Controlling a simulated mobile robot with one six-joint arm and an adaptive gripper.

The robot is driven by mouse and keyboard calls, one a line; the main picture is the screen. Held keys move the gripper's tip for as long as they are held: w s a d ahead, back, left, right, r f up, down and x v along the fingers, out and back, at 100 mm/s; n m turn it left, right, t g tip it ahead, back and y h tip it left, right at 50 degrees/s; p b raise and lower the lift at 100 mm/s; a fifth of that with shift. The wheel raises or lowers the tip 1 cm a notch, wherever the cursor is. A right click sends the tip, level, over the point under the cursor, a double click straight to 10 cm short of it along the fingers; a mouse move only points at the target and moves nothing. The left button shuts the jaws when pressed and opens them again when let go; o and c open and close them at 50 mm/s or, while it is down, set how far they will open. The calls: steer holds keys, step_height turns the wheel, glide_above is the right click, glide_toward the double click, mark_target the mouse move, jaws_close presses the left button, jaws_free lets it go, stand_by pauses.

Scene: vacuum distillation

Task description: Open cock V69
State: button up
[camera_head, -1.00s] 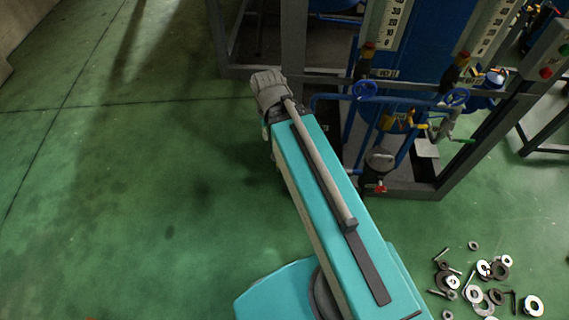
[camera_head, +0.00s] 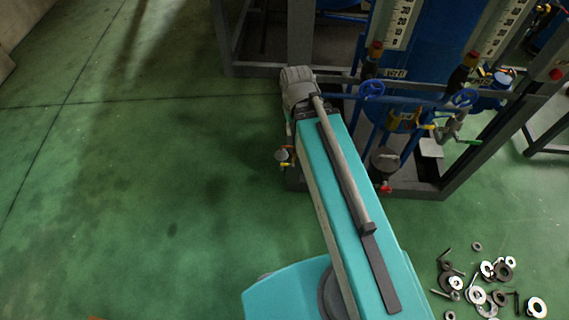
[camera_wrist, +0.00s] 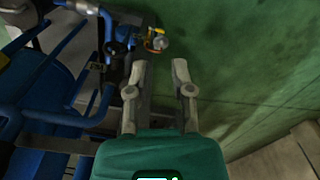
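My gripper (camera_wrist: 160,66) is open and empty in the wrist view, its two grey fingers apart. Beyond its fingertips is a small fitting with a round grey gauge (camera_wrist: 161,43) and a yellow handle (camera_wrist: 157,31) on the blue pipework. In the head view, a similar gauge (camera_head: 283,154) shows just left of my arm. A small label plate (camera_head: 396,73) is on the rig, but I cannot read V69 on any tag, so I cannot tell which cock it is. The fingers are not clear in the head view.
Blue handwheels (camera_head: 372,90) and a red-handled valve (camera_head: 385,188) are right of my arm, inside a dark steel frame (camera_head: 418,190). Loose washers and bolts (camera_head: 480,290) lie on the floor at the lower right. The green floor (camera_head: 130,190) at left is clear.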

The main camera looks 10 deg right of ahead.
mark_target(285, 164)
steer(key=w+f+n+b, duration=0.4)
steer(key=w+f+b, duration=0.1)
steer(key=f+b, duration=0.5)
steer(key=w+d+f+n+b, duration=0.1)
steer(key=w+f+n+b, duration=0.4)
steer(key=f+b, duration=0.6)
steer(key=w+f+n+b, duration=0.5)
steer(key=w+f+b, duration=0.1)
steer(key=f+b, duration=0.4)
steer(key=shift+d+f, duration=0.15)
steer(key=shift+f, duration=0.2)
steer(key=shift+f+b, duration=0.2)
steer(key=shift+b, duration=0.25)
step_height(285, 164, down, 12)
steer(key=b, duration=1.1)
steer(key=shift+r+b, duration=0.2)
steer(key=shift+b, duration=0.1)
jaws_close()
